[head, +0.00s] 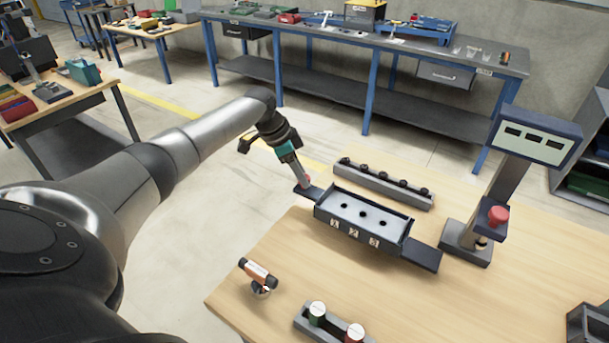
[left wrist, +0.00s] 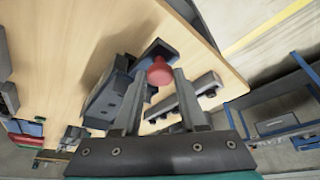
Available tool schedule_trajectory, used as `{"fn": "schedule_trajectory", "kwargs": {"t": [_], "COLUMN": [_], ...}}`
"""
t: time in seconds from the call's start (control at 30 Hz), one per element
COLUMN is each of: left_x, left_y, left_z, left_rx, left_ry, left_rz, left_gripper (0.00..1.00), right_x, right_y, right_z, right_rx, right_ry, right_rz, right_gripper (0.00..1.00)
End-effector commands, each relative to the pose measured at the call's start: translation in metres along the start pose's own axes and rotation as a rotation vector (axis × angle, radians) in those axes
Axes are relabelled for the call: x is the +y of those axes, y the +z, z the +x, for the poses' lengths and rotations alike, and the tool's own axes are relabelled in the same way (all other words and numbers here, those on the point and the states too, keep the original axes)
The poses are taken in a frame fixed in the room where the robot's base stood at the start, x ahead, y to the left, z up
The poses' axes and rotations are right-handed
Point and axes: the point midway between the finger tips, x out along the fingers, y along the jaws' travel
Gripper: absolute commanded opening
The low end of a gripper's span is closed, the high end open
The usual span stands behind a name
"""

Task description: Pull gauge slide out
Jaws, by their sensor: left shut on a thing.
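The gauge (head: 365,215) is a dark grey tray-like block with a light top, three dark holes and the numbers 1, 2, 3 on its front. A flat dark slide plate (head: 315,195) sticks out of its left end, with a red knob (head: 308,179) on it. The knob also shows in the left wrist view (left wrist: 159,71), between the fingertips. My left gripper (head: 303,182) is shut on this red knob at the gauge's left end. The knob's far side is hidden. My right gripper is not in view.
A dark plate (head: 421,256) sticks out at the gauge's right end. Behind the gauge is a rail with several black knobs (head: 382,184). A display stand (head: 535,133) with a red button (head: 497,215) stands right. A small orange tool (head: 260,273) and a holder (head: 333,325) lie in front.

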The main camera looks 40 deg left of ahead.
Motion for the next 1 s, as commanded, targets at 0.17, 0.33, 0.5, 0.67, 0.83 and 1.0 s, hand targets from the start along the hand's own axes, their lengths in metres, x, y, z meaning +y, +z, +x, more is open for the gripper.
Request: {"fn": "schedule_trajectory", "kwargs": {"t": [0.17,0.33,0.5,0.67,0.83,1.0], "left_x": [-0.004,-0.004,-0.003,-0.002,-0.002,-0.002], "left_y": [0.003,0.003,0.002,0.001,0.001,0.002], "left_z": [-0.003,-0.003,-0.002,-0.001,-0.007,-0.034], "left_rx": [-0.006,-0.005,-0.004,-0.003,-0.002,-0.003], "left_ry": [-0.011,-0.011,-0.008,-0.006,-0.006,-0.008], "left_rz": [-0.001,-0.002,-0.001,-0.001,-0.001,0.000], "left_gripper": [0.00,0.54,0.71,0.71,0.71,0.71], "right_x": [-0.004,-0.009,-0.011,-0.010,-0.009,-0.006], "right_y": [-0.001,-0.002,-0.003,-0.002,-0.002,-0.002], "right_z": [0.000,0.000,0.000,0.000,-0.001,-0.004], "right_rx": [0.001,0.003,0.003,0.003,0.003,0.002], "right_ry": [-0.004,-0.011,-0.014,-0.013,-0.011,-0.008], "right_rz": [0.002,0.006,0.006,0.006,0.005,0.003], "right_gripper": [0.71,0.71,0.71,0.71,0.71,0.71]}}
